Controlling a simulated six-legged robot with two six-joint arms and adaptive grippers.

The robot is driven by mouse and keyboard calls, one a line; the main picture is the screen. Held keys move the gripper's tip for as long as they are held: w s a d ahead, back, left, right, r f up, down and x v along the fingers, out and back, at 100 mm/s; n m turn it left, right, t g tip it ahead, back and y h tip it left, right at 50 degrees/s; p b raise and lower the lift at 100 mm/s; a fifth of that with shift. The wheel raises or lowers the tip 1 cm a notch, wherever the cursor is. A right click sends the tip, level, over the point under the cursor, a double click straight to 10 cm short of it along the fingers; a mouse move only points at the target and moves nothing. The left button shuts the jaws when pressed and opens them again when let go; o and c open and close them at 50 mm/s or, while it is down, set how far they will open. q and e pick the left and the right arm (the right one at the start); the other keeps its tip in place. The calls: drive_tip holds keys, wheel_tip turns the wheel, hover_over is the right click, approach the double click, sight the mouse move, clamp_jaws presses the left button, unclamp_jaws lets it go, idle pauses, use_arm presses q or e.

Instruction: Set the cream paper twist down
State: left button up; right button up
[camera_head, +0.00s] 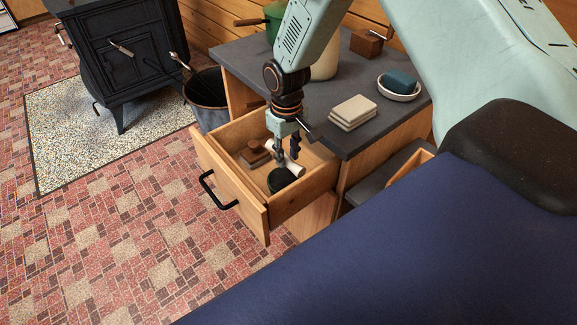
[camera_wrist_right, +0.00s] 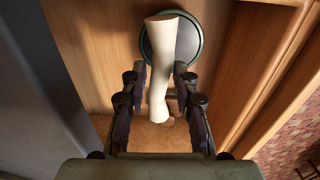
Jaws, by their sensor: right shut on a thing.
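The cream paper twist (camera_head: 295,168) is in the open wooden drawer (camera_head: 229,186), partly behind my right gripper (camera_head: 287,157). In the right wrist view the twist (camera_wrist_right: 162,66) runs lengthwise between the fingers of my right gripper (camera_wrist_right: 159,88), which is shut on it. The twist's far end overlaps a dark green round tin (camera_wrist_right: 190,45) in that view. The tin (camera_head: 279,180) is near the drawer's front right. I cannot tell whether the twist touches the tin or the drawer floor. My left gripper is not in view.
A brown wooden item (camera_head: 254,153) is at the drawer's left back. The dark counter (camera_head: 370,130) beside the drawer holds a stack of cream slabs (camera_head: 352,112) and a white dish (camera_head: 399,93) with a blue block. A dark bucket (camera_head: 206,100) stands left of the drawer.

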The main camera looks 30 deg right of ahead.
sight(287, 156)
wheel_tip(287, 156, down, 4)
drive_tip(key=shift+s+a+r+b, duration=0.1)
drive_tip(key=shift+r+b, duration=0.1)
drive_tip(key=shift+b, duration=0.5)
drive_tip(key=shift+f, duration=0.15)
drive_tip(key=o, duration=0.4)
drive_tip(key=shift+c, duration=0.2)
drive_tip(key=o, duration=0.4)
drive_tip(key=shift+o, duration=0.3)
wheel_tip(287, 156, up, 12)
drive_tip(key=p, duration=0.4)
